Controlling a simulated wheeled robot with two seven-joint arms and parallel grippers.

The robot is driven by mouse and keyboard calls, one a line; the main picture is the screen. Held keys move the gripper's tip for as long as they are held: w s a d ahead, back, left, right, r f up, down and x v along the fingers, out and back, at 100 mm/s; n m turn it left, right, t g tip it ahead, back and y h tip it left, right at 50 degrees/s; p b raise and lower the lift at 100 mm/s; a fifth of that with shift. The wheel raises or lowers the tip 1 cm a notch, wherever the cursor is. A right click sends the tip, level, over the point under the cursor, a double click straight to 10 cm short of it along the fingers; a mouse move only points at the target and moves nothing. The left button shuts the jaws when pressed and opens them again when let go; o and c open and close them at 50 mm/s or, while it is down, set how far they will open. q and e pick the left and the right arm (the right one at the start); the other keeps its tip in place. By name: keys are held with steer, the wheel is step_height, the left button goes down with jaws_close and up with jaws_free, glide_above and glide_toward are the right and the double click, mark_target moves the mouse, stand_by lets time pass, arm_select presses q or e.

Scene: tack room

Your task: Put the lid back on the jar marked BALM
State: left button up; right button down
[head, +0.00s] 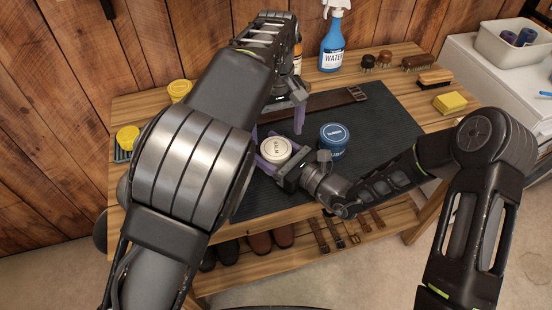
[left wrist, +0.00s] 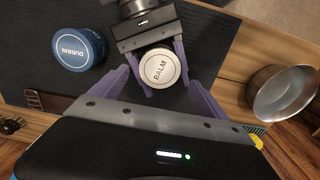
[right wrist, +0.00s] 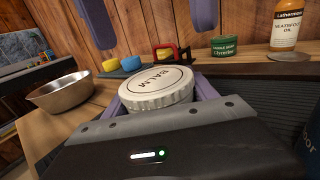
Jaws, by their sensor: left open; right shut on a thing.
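The cream BALM lid (head: 275,148), round with a ribbed edge, sits label up over the mat. It also shows in the left wrist view (left wrist: 159,67) and right wrist view (right wrist: 157,84). It appears to be on the BALM jar, whose body is mostly hidden beneath it, so I cannot tell how well it is seated. My right gripper (head: 275,160) is shut on the jar from the side, its fingers below the lid's top. My left gripper (left wrist: 160,85) is open and empty, pointing down above the lid, its fingers apart on either side.
A blue DUBBIN jar (head: 335,137) stands close right of the BALM jar on the dark mat (head: 385,125). A strap (head: 320,101) lies behind. A blue WATER spray bottle (head: 332,50), brushes (head: 418,62) and a yellow sponge (head: 450,102) stand farther back and right. A metal bowl (right wrist: 60,93) is nearby.

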mark_target(276, 148)
arm_select(q)
steer(key=shift+f, duration=2.3)
steer(key=c, duration=1.5)
steer(key=shift+m, duration=0.8)
steer(key=o, duration=1.6)
steer(key=shift+o, duration=0.2)
